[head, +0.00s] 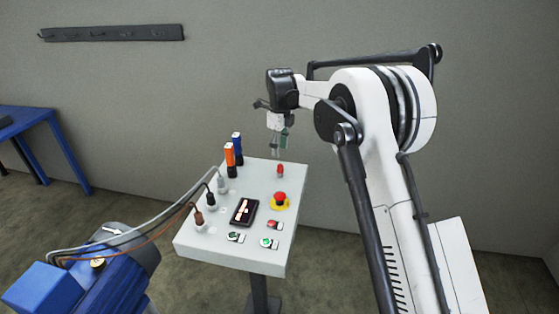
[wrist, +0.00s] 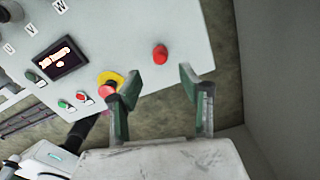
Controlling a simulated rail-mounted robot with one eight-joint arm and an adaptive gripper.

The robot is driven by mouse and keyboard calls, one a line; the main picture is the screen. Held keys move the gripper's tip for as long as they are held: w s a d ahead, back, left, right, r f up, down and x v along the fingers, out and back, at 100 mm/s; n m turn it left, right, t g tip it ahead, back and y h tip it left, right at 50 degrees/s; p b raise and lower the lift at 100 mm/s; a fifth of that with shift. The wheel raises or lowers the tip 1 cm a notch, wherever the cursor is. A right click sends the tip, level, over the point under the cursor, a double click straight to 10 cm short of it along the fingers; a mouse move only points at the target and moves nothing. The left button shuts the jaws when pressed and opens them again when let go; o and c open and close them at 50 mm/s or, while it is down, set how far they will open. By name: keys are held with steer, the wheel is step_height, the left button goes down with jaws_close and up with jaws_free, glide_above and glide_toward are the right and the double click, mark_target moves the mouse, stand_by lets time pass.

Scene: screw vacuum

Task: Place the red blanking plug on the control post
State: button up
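The red blanking plug (head: 280,170) is a small red piece standing on the light grey top of the control post (head: 262,190), near its back edge. In the wrist view the plug (wrist: 160,54) shows as a rounded red top on the panel (wrist: 190,35), beyond the gap between the fingertips. My gripper (head: 275,153) hangs above the back edge of the post, a little above the plug and apart from it. In the wrist view its two green-padded fingers (wrist: 160,82) are spread, with nothing between them.
The post also carries a red stop button on yellow (head: 280,200), a dark display (head: 244,211), small switches and cable plugs along the left. An orange cylinder (head: 230,155) and a blue one (head: 238,143) stand at the back left. A blue machine (head: 110,275) is at lower left.

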mark_target(280, 165)
steer(key=s+d+r+n+t, duration=0.1)
steer(key=s+d+r+n, duration=0.3)
steer(key=r, duration=0.4)
steer(key=s+d+r+n+t, duration=0.1)
steer(key=s+d+r+n, duration=0.1)
steer(key=s+d+r, duration=0.45)
steer(key=s+d+r+n+t, duration=0.1)
steer(key=s+d+r+n, duration=0.15)
steer(key=s, duration=0.25)
steer(key=s+d+r+n, duration=0.2)
steer(key=s+r+n, duration=0.1)
steer(key=s, duration=0.2)
steer(key=s+d+f+n+t, duration=0.1)
steer(key=s+d+f+n, duration=0.1)
steer(key=s, duration=0.7)
steer(key=s+d+f+n+t, duration=0.1)
steer(key=s+d+f+n, duration=0.2)
steer(key=s, duration=0.5)
steer(key=s+d+f+n+t, duration=0.2)
steer(key=s+n, duration=0.4)
steer(key=s, duration=0.3)
steer(key=shift+s+d+f, duration=0.3)
steer(key=shift+d+f, duration=0.4)
steer(key=shift+d, duration=0.45)
steer(key=shift+f, duration=0.1)
step_height(280, 165, down, 3)
steer(key=b, duration=0.3)
steer(key=shift+f+b, duration=0.2)
steer(key=shift+b, duration=0.15)
